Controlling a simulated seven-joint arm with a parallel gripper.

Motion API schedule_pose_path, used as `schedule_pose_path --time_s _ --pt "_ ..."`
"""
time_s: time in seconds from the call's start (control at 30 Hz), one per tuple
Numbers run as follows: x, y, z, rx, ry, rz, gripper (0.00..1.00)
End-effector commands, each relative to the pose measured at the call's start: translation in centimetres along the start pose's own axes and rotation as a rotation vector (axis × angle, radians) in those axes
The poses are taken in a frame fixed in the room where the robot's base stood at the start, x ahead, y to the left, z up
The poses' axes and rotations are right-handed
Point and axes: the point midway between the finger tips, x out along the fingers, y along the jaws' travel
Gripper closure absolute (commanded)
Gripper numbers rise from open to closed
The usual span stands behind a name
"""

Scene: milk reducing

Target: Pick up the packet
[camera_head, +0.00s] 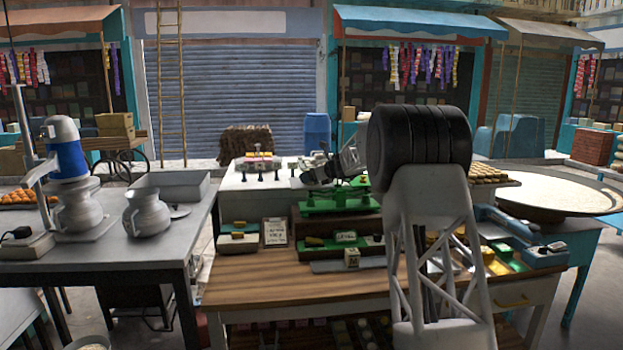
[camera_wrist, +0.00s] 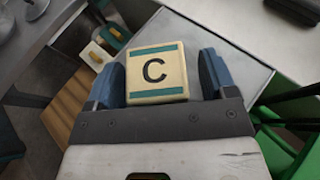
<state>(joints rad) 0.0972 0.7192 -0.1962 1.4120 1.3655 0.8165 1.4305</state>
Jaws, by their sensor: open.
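The packet (camera_wrist: 157,68) is a cream block with a black letter C and two teal bands. It shows in the wrist view between the two blue fingers of my gripper (camera_wrist: 160,78). The fingers are apart, one at each side of it, with a slim gap at the right; contact at the left cannot be told. I cannot make out this packet there.
Pink and yellow packets (camera_head: 258,163) sit on the white counter (camera_head: 238,190) to the left.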

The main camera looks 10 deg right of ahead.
Motion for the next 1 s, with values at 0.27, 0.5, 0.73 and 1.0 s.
schedule_pose_path --time_s 0.27,0.5,0.73,1.0 --pt "0.0 0.0 0.0 0.0 0.0 0.0 0.54" --pt "0.0 0.0 0.0 0.0 0.0 0.0 0.81" --pt "-0.1 0.0 0.1 0.0 0.0 0.0 0.82" --pt "-0.7 0.0 1.5 -0.002 -0.001 0.0 0.82"
